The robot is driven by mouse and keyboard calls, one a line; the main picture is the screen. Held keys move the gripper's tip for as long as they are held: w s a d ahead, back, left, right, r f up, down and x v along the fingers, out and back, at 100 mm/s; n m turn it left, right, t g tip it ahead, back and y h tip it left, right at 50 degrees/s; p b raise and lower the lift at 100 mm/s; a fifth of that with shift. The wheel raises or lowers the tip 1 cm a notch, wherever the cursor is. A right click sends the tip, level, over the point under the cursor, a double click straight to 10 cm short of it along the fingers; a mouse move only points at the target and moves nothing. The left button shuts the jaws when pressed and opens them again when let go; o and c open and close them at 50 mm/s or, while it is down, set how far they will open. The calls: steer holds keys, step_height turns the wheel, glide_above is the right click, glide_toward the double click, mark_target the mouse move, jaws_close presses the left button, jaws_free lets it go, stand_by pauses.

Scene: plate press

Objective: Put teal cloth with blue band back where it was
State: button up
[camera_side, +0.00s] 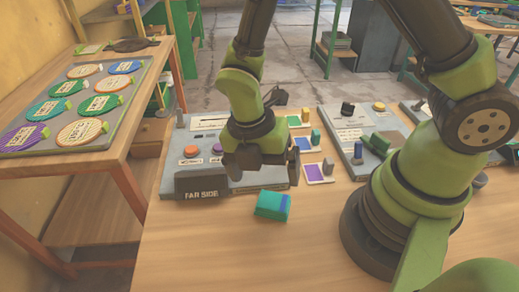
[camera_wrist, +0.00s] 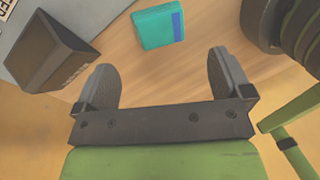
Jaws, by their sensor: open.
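In the side view my gripper (camera_side: 262,178) hangs above the panel's front edge, above and behind the cloth.
The dark FAR SIDE block (camera_side: 202,187) stands left of the cloth, before a grey panel (camera_side: 190,168) with knobs and coloured plates. A second grey panel (camera_side: 345,140) lies to the right. A side table at left holds a board (camera_side: 60,130) with several round plates. The table's front is clear.

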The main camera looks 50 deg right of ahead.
steer(key=s+v, duration=0.1)
steer(key=v, duration=0.4)
step_height(320, 180, up, 10)
steer(key=m+t+y, duration=0.2)
steer(key=m+t, duration=0.1)
steer(key=m, duration=0.7)
glide_above(258, 198)
steer(key=s+d, duration=0.1)
steer(key=d, duration=0.2)
steer(key=s+d+r+m+t, duration=0.2)
steer(key=s+r+m+t, duration=0.1)
steer(key=m, duration=0.5)
steer(key=s+d+r+m+t+y, duration=0.1)
steer(key=s+r+m+t, duration=0.2)
steer(key=m, duration=0.5)
step_height(258, 198, up, 2)
steer(key=shift+s+d+r+m, duration=0.1)
steer(key=shift+s+d+m, duration=0.3)
steer(key=shift+s, duration=0.35)
